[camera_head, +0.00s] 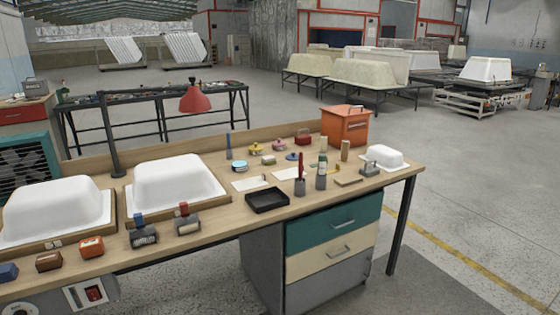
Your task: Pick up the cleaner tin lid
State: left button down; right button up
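Several small round items sit on the middle of the wooden workbench (215,240). A light blue round tin (239,166) is behind the black tray (267,201). A small flat blue disc (292,156) is further right, and a yellow item (256,149) and a pink item (279,145) are near the back edge. I cannot tell which of these is the cleaner tin lid; they are too small to read. Neither of my grippers shows in the head view.
Two large white shells (170,185) fill the bench's left part, with several small blocks and tools before them. Bottles (321,172) and a brush-like tool (300,180) stand upright near the disc. An orange box (345,125) and small white tub (383,157) are at the right.

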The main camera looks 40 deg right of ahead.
aim_at(292, 156)
jog(key=i+l+z, duration=0.1)
jog(key=i+l, duration=0.15)
jog(key=l, duration=0.4)
jog(key=i+l+z, duration=0.1)
jog(key=i+l, duration=0.2)
jog(key=l, duration=0.3)
jog(key=i+l+z, duration=0.1)
jog(key=i+l, duration=0.2)
jog(key=l, duration=0.25)
jog(key=i+l+z, duration=0.1)
jog(key=i+l, duration=0.25)
jog(key=l, duration=0.2)
jog(key=i+l+z, duration=0.1)
jog(key=i+l, duration=0.25)
jog(key=l, duration=0.2)
jog(key=i+l, duration=0.35)
jog(key=l, duration=0.15)
jog(key=l+z, duration=0.05)
